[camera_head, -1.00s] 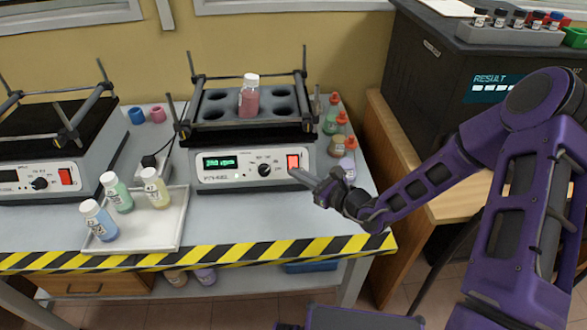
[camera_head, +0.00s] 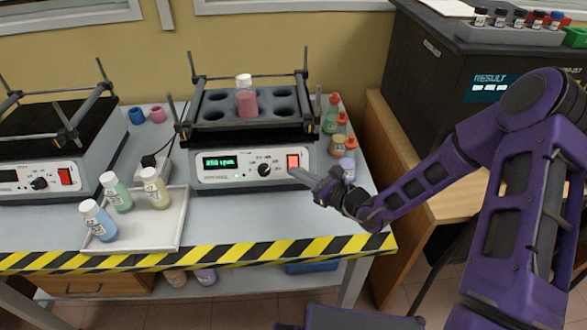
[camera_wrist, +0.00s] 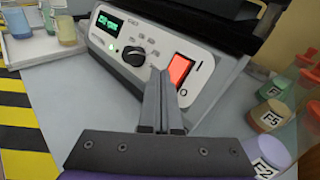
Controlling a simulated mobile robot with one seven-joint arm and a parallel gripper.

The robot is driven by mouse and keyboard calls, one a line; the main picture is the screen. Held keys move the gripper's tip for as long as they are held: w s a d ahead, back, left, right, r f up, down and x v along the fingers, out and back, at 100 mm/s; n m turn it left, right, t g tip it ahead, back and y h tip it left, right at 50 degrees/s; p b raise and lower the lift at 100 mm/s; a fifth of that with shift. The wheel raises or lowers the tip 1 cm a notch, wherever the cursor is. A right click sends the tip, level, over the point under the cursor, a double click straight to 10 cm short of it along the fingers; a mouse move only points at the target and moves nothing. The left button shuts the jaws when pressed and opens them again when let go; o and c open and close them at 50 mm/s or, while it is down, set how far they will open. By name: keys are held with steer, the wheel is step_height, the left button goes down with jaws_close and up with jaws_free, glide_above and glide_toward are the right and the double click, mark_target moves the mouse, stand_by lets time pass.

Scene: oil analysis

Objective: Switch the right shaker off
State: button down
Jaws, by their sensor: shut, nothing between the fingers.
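The right shaker (camera_head: 240,180) stands on the bench with a lit green display (camera_head: 220,162), a round knob (camera_head: 264,170) and a red rocker switch (camera_head: 293,161) on its front panel. A bottle of pink liquid (camera_head: 246,103) stands in its top rack. My gripper (camera_head: 296,174) is shut and empty, its fingertips just in front of the panel by the lower part of the switch. In the wrist view the closed fingertips (camera_wrist: 162,75) overlap the left edge of the lit red switch (camera_wrist: 181,70). Whether they touch it I cannot tell.
The left shaker (camera_head: 45,180) stands at the far left. A white tray (camera_head: 165,228) with several bottles lies between the shakers, toward the front. Several orange-capped bottles (camera_head: 337,145) stand close to the right shaker's right side. A striped bench edge (camera_head: 200,256) runs along the front.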

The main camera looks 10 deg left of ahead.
steer(key=shift+w+a+f, duration=0.1)
steer(key=shift+w+f, duration=0.05)
steer(key=shift+w, duration=0.1)
stand_by(0.3)
steer(key=shift+s+d+r+p, duration=0.2)
steer(key=shift+s+r+p, duration=0.2)
steer(key=shift+s, duration=0.2)
steer(key=shift+s+d+r+p, duration=0.25)
steer(key=shift+s+r+p, duration=0.5)
steer(key=shift+s, duration=0.25)
steer(key=shift+s+d+r+p, duration=0.25)
steer(key=shift+s+r+p, duration=0.45)
steer(key=shift+s, duration=0.3)
